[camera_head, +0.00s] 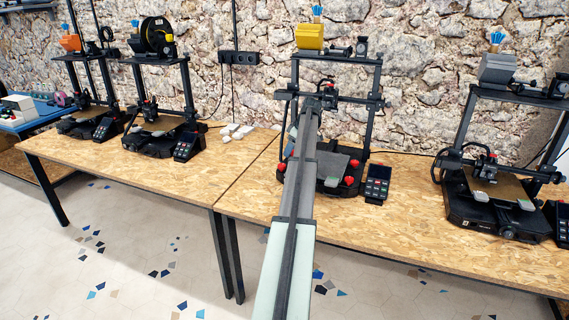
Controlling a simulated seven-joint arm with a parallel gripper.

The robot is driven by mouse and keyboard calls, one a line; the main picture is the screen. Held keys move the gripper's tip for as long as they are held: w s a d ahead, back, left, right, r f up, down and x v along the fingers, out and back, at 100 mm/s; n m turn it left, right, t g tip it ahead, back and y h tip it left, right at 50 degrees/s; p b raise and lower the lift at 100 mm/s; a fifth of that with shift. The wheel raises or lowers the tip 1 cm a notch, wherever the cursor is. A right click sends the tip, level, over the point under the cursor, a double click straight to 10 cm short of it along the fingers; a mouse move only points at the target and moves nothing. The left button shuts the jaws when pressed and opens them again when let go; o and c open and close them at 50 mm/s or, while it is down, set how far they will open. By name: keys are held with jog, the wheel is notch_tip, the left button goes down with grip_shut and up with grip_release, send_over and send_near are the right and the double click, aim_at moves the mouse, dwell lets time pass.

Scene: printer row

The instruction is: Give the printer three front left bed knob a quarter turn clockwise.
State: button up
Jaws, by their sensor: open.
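The third printer from the left (378,82) is black, with a yellow box on its top bar. Its grey bed (333,163) has red knobs at the right side: one near the front right corner (349,181) and one farther back (353,164). A bit of red (281,174) shows left of my arm; I cannot tell which knob it belongs to. My arm reaches up across the printer's left half and hides much of the bed's left side. My gripper is not visible; the arm's links cover that area.
A keypad with a screen (377,183) stands right of this printer. Another printer (490,190) stands to the right, and two more to the left. White pieces (236,131) lie on the left table. The wooden table (420,225) is clear in front.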

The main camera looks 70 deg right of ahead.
aim_at(282, 165)
jog(key=x, duration=0.8)
jog(key=shift+w+f, duration=0.1)
jog(key=shift+f, duration=0.2)
jog(key=shift+c, duration=0.2)
jog(key=c, duration=1)
jog(key=shift+a+m+h, duration=0.3)
jog(key=shift+m, duration=0.7)
jog(key=shift+m+g+h, duration=0.4)
jog(key=shift+m+h, duration=0.1)
jog(key=shift+m, duration=0.9)
jog(key=shift+w, duration=0.1)
